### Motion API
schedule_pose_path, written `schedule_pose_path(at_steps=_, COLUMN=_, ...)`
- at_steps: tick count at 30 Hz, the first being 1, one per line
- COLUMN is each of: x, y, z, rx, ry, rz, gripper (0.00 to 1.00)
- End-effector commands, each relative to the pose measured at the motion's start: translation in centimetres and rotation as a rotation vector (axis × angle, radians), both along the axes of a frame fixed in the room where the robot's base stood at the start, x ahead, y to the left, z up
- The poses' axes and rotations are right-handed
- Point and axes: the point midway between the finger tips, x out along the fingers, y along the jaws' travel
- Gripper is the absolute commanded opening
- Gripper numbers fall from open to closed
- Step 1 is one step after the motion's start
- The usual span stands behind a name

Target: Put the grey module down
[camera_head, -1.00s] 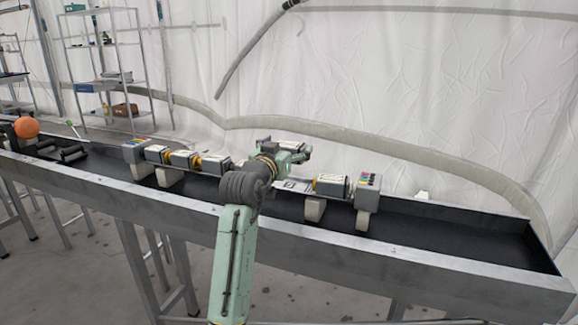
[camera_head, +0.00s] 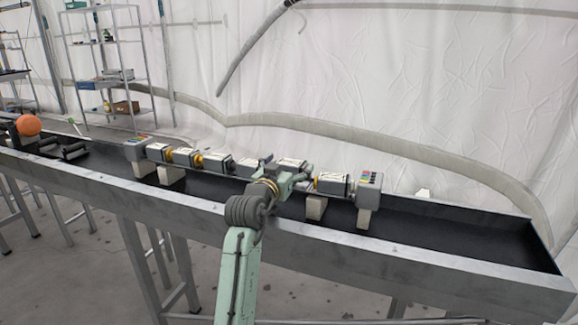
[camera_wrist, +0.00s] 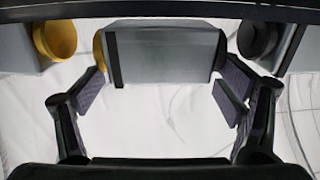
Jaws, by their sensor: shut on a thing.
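The grey module (camera_wrist: 165,58) is a boxy grey piece with a dark band near its left end and a yellow part at that end. In the wrist view it sits between the fingers of my gripper (camera_wrist: 165,84), which is shut on it. In the head view my gripper (camera_head: 288,180) is at the row of modules, right of the middle, and the held module (camera_head: 291,164) shows just behind it, partly hidden. It lies roughly in line with the row. I cannot tell whether it touches the support below.
A module (camera_head: 333,183) and an end block with coloured buttons (camera_head: 368,188) stand to the right. Several modules with yellow joints (camera_head: 187,158) and another end block (camera_head: 138,149) stand to the left. All are in a long dark trough (camera_head: 440,225). An orange ball (camera_head: 28,125) is far left.

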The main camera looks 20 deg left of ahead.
Motion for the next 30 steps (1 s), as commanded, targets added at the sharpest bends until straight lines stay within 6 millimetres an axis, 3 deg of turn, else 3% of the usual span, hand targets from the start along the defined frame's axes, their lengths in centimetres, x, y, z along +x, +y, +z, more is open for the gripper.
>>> schedule_pose_path(at_steps=6, x=0.0, y=0.0, z=-0.2, rx=0.001, ry=-0.003, rz=0.000, gripper=0.42)
schedule_pose_path(at_steps=7, x=0.0, y=0.0, z=-0.4, rx=0.000, ry=0.001, rz=0.000, gripper=0.88)
schedule_pose_path(at_steps=12, x=0.0, y=0.0, z=-0.5, rx=-0.002, ry=0.003, rz=0.000, gripper=0.99)
schedule_pose_path(at_steps=23, x=0.0, y=0.0, z=-0.5, rx=-0.003, ry=0.005, rz=-0.001, gripper=1.00)
schedule_pose_path(at_steps=28, x=-0.1, y=0.0, z=1.3, rx=-0.002, ry=0.003, rz=-0.001, gripper=1.00)
schedule_pose_path(at_steps=30, x=-1.6, y=0.1, z=0.4, rx=-0.003, ry=0.001, rz=0.000, gripper=1.00)
